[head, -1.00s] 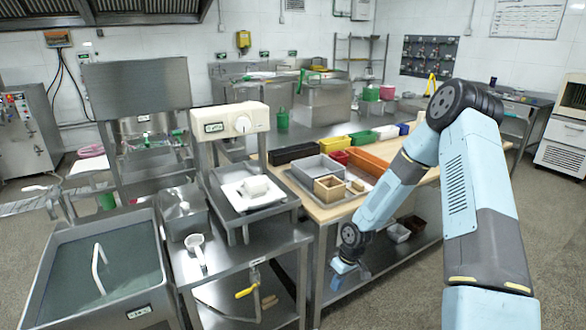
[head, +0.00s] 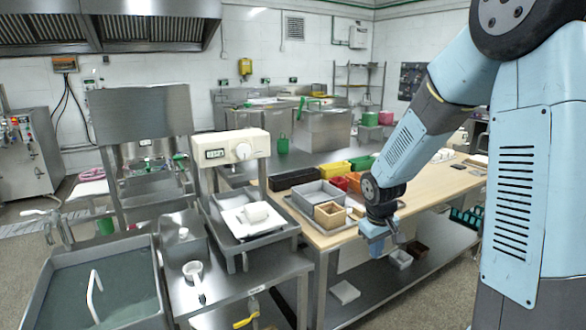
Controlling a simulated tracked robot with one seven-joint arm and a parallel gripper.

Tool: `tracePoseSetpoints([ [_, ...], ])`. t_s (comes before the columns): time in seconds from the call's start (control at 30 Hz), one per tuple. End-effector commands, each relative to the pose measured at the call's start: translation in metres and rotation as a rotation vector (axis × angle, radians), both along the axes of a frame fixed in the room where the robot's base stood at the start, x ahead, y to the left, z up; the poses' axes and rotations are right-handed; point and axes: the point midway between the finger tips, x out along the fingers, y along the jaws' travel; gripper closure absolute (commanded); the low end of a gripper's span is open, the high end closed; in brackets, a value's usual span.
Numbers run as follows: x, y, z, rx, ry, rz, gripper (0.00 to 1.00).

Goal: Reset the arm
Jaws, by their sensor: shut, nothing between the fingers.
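My arm enters from the right edge of the head view, bends high up and reaches down to the left. My gripper (head: 377,246) hangs at the front edge of the wooden-topped table (head: 440,188), pointing down, beside a small wooden box (head: 330,214). The gripper is small in the picture; its fingers look closed and I see nothing held in them.
A steel sink (head: 100,285) is front left. Coloured bins (head: 335,169) line the table's back; small containers (head: 400,258) sit on the lower shelf.

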Motion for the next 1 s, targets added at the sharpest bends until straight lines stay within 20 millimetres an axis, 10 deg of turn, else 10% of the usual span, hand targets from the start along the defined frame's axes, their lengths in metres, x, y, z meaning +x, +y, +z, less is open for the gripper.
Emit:
tracePoseSetpoints([
  [0.5, -0.076, -0.01, 0.122, -0.007, -0.149, -0.169, 1.0],
  [1.0, -0.174, -0.01, 0.198, 0.101, -0.288, -0.31, 1.0],
])
